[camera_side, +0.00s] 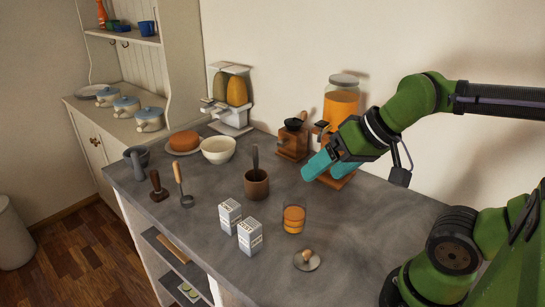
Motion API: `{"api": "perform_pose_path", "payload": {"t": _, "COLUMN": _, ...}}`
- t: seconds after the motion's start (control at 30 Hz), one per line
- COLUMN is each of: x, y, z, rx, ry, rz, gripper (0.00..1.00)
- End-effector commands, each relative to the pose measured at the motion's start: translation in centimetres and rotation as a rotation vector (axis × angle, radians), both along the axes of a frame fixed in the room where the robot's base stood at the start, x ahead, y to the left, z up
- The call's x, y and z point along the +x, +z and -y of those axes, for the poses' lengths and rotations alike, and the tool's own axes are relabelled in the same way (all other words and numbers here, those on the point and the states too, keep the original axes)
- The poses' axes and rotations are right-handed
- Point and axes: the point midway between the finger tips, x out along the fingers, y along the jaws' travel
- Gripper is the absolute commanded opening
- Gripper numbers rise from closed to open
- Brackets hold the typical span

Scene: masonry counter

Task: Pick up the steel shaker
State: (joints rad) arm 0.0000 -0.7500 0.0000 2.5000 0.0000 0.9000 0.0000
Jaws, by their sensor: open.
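I cannot make out a clear steel shaker on the grey counter (355,245) in the side view. Two small pale printed cartons (250,238) stand upright near the front edge. My gripper (322,170) has teal fingers and is open, above the back right of the counter. It points down and to the left, in front of an orange-filled jar and a wooden grinder, and hides part of what stands behind it. No object shows between its fingers, and it is apart from the cartons.
A glass of orange drink (294,220), a small dish (307,261) and a brown pot with a utensil (257,185) stand mid-counter. A cream bowl (218,150), a dispenser (231,112), a wooden grinder (292,143) and the orange jar (341,103) line the back. The right front is clear.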

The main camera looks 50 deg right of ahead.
Motion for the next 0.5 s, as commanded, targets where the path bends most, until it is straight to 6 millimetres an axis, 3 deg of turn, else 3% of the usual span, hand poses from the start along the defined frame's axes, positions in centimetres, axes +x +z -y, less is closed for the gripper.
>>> {"api": "perform_pose_path", "payload": {"t": 0.27, "x": 0.8, "y": -0.1, "z": -0.3, "rx": 0.047, "ry": -0.030, "rz": -0.061, "gripper": 0.77}}
{"api": "perform_pose_path", "payload": {"t": 0.5, "x": 5.6, "y": -1.2, "z": -1.8, "rx": 0.299, "ry": -0.191, "rz": -0.360, "gripper": 0.77}}
